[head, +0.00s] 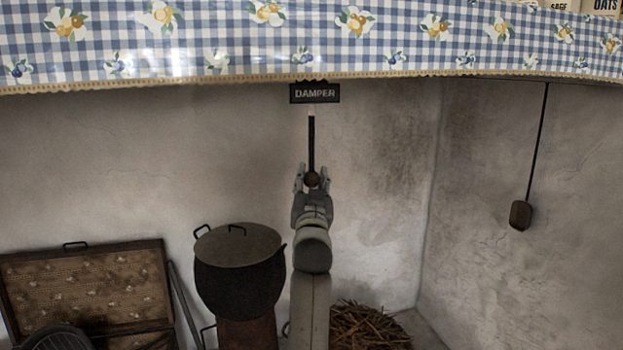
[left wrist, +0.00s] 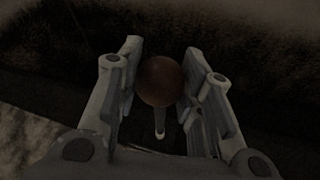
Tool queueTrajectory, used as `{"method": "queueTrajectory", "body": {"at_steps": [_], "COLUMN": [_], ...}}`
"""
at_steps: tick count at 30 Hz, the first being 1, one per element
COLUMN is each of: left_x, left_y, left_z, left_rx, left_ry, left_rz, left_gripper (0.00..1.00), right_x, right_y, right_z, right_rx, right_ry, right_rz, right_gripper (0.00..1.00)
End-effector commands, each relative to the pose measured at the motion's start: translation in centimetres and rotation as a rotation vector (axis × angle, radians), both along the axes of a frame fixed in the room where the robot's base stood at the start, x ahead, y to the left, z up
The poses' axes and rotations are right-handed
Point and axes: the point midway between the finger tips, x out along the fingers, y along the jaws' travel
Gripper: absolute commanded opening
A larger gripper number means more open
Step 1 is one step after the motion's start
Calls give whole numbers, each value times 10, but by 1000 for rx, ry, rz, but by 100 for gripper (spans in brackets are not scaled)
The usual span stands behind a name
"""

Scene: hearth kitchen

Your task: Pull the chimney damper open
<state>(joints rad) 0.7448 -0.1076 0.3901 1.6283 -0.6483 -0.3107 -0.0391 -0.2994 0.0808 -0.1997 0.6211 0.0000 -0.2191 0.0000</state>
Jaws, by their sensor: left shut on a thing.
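The chimney damper's pull is a dark rod (head: 311,143) hanging below a dark plate (head: 314,93) lettered DAMPER, with a round brown knob (head: 312,179) at its lower end. My left gripper (head: 312,177) is at the knob, one finger on each side of it. In the left wrist view the knob (left wrist: 161,81) sits between the two fingers of the gripper (left wrist: 163,80), with a short pale-tipped stem below it. The fingers are shut on the knob. My right gripper is in neither view.
A gingham cloth (head: 355,45) hangs across the top. A lidded black pot (head: 240,285) stands left of my arm. A dark weight (head: 521,215) hangs on a cord at right.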

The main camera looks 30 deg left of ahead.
Motion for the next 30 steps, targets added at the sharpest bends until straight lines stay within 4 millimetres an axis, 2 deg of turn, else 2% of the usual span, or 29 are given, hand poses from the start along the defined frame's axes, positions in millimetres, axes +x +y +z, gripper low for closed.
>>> {"method": "queueTrajectory", "body": {"at_steps": [1,4,16,17,21,22,30], "left_x": [1,0,1,1,1,1,0], "left_y": [0,0,0,0,0,0,0], "left_z": [-20,-32,-40,-40,-39,-38,-36], "left_rx": [-2,-2,-6,-6,-5,-4,-2], "left_ry": [3,2,10,11,8,7,3], "left_rz": [-2,-1,-1,0,-1,0,0], "left_gripper": [0,0,0,37,55,58,58], "right_x": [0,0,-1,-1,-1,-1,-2], "right_y": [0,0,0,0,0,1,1], "right_z": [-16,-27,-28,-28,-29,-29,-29], "right_rx": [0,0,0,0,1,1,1], "right_ry": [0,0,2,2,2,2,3], "right_rz": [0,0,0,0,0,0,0], "right_gripper": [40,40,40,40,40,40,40]}}
